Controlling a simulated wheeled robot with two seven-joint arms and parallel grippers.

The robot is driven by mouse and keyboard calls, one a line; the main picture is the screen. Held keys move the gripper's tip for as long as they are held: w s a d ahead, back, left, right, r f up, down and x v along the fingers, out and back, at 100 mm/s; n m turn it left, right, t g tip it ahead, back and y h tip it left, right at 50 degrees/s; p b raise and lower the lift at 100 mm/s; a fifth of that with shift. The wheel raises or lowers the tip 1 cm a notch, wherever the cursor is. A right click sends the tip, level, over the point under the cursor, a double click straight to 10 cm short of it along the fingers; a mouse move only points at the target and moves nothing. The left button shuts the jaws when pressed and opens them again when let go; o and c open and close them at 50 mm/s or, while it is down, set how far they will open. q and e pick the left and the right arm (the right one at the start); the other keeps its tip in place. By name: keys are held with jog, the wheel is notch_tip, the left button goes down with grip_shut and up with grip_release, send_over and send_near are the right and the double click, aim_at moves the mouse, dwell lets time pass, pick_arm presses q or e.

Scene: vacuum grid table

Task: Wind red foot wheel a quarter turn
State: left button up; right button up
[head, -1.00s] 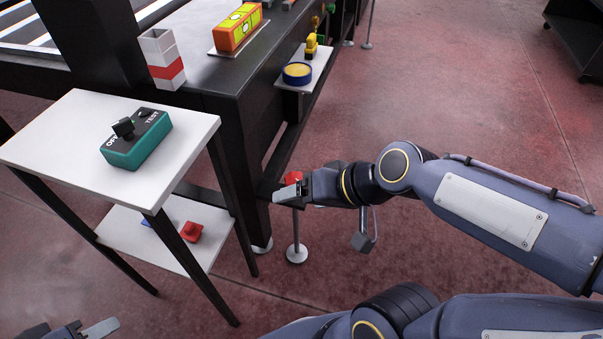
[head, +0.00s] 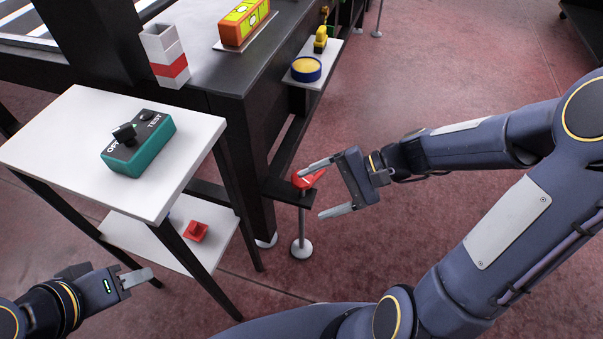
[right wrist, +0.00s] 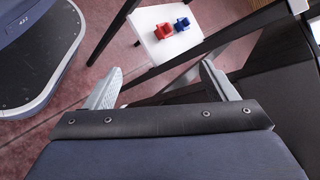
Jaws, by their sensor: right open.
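The red foot wheel (head: 308,180) sits on a thin upright post with a round grey foot, beside the corner leg of the dark table. My right gripper (head: 313,193) is open and empty, just right of the wheel. Its upper finger passes across the wheel in the head view; whether it touches is unclear. Its lower finger is in front of the wheel and apart from it. The right wrist view shows both spread fingers (right wrist: 158,80) with nothing between them; the wheel cannot be made out there. My left gripper (head: 135,279) is at the lower left, away from the wheel.

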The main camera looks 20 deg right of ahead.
aim_at(312, 183)
jog(key=w+d+f+m+t, duration=0.1)
jog(key=w+f+m+t, duration=0.2)
jog(key=w+f+m, duration=0.1)
jog(key=w+d+f+m+t, duration=0.2)
jog(key=w+f+m+t, duration=0.2)
jog(key=f+m, duration=0.3)
jog(key=w+d+f+m+t+p, duration=0.1)
jog(key=w+f+m+t, duration=0.3)
jog(key=f+m, duration=0.2)
jog(key=shift+d+f+y, duration=0.2)
jog(key=shift+d+y, duration=0.1)
jog(key=shift+d, duration=0.1)
jog(key=b+x, duration=0.1)
jog(key=x, duration=0.6)
jog(key=shift+w+a+f, duration=0.15)
jog(key=shift+w+a, duration=0.1)
